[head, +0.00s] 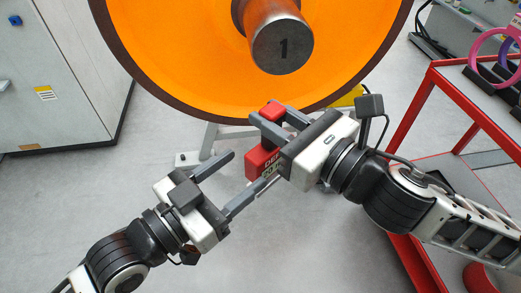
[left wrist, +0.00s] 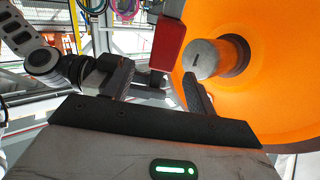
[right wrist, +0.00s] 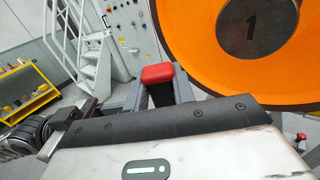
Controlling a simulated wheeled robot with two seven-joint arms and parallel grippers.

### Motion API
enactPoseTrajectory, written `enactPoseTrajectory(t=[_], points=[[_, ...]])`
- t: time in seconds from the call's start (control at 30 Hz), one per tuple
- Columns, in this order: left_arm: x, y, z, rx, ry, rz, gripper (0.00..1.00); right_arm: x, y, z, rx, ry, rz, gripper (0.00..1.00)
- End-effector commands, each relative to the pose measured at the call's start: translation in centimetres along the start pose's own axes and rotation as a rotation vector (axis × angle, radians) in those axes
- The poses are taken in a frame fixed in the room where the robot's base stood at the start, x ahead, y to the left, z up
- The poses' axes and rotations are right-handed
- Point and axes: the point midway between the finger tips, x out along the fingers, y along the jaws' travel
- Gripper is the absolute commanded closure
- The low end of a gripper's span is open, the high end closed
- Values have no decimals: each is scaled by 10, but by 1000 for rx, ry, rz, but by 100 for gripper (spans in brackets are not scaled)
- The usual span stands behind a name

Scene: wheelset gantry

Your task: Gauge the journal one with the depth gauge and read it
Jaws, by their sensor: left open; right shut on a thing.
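Journal one is the dark round shaft end (head: 283,47) marked "1", at the hub of a large orange wheel (head: 175,50); it also shows in the right wrist view (right wrist: 251,24). My right gripper (head: 265,132) is shut on the red depth gauge (head: 262,163), below the wheel's lower rim and apart from the journal. The gauge's red top shows between the fingers in the right wrist view (right wrist: 158,73). Part of its lettering is hidden. My left gripper (head: 240,178) is open and empty, just left of and below the gauge. In the left wrist view, the red gauge (left wrist: 167,45) appears beyond the open fingers.
A red-framed cart (head: 440,90) with pink and purple rings stands at the right. A grey cabinet (head: 60,85) stands at the left. A light metal stand (head: 205,145) is under the wheel. Grey floor is clear at the lower left.

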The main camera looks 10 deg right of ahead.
Motion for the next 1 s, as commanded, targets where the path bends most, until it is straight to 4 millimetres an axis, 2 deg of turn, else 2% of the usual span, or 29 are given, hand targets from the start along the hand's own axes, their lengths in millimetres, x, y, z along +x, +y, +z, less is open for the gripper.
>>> enactPoseTrajectory(t=[0.03, 0.2, 0.4, 0.6, 0.87, 0.97, 1.0], points=[[12, -1, -1, -1, 4, -3, 44, 0, 0, 1, -1, -4, 1, 100], [44, -1, 0, -1, 2, -3, 44, 0, 0, 2, -1, -4, 1, 100], [72, -1, 0, 0, 0, -2, 44, 0, 0, 2, -1, -4, 1, 100], [83, 0, 1, 1, -2, -2, 44, 0, 0, 2, -1, -4, 1, 100], [84, 0, 1, 1, -3, -2, 44, 0, 0, 2, -1, -4, 1, 100], [84, -1, 1, 1, -3, -2, 69, 0, 0, 2, -1, -4, 1, 100], [84, -1, 1, 0, -3, -2, 80, 0, 0, 2, -1, -4, 1, 100]])
